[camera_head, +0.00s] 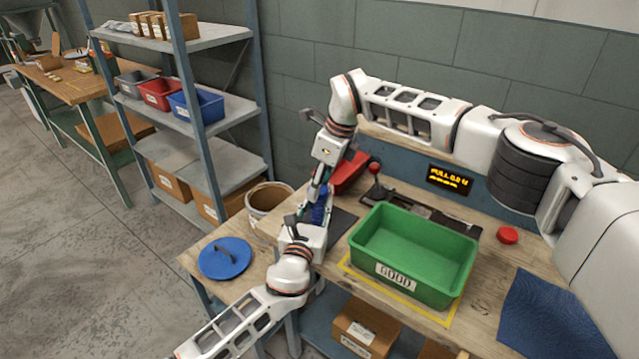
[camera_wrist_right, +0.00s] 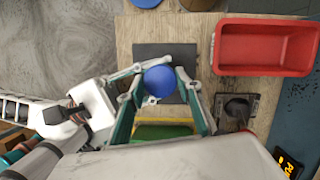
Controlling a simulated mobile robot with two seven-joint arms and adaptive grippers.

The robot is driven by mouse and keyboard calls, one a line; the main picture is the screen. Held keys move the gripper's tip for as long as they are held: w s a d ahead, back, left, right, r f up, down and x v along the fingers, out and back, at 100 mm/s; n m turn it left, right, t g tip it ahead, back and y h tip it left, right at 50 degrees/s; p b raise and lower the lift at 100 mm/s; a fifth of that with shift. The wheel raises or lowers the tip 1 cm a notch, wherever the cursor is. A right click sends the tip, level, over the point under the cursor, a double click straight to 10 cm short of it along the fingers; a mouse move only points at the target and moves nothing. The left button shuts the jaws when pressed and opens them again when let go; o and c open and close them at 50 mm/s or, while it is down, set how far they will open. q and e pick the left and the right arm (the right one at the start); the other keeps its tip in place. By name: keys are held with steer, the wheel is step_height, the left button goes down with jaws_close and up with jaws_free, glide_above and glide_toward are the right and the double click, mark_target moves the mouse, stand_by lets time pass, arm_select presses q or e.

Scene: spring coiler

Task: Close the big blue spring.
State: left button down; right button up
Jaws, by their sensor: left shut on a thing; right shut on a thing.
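The blue spring (camera_head: 319,209) stands over a dark mat on the workbench, partly hidden by my grippers. In the right wrist view, its round blue end (camera_wrist_right: 159,82) sits between the fingertips. My right gripper (camera_head: 319,188) reaches down from above and is shut on the upper part of the spring. My left gripper (camera_head: 308,222) comes in from the front left and is shut on the spring lower down. The left fingertips' exact contact is hidden. Whether the coils are pressed together is too small to tell.
A green bin marked GOOD (camera_head: 413,258) stands right of the spring. Behind are a red bin (camera_head: 350,172), a red-knobbed lever (camera_head: 375,182) and a lit display (camera_head: 449,180). A bucket (camera_head: 266,199) and blue lid (camera_head: 224,258) are at left. A red button (camera_head: 508,235) is at right.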

steer(key=m+t+h, duration=0.1)
steer(key=m, duration=0.4)
steer(key=shift+m, duration=0.3)
steer(key=m, duration=0.2)
steer(key=m+h, duration=0.1)
steer(key=m, duration=0.1)
steer(key=shift+s+a+m+t, duration=0.1)
steer(key=shift+a+m+t, duration=0.05)
steer(key=shift+m+t, duration=0.15)
steer(key=m+h, duration=0.1)
steer(key=m, duration=0.4)
steer(key=shift+a+m+h, duration=0.15)
steer(key=shift+m+h, duration=0.25)
steer(key=m+h, duration=0.1)
steer(key=m, duration=0.3)
steer(key=o, duration=1.1)
steer(key=shift+c, duration=0.2)
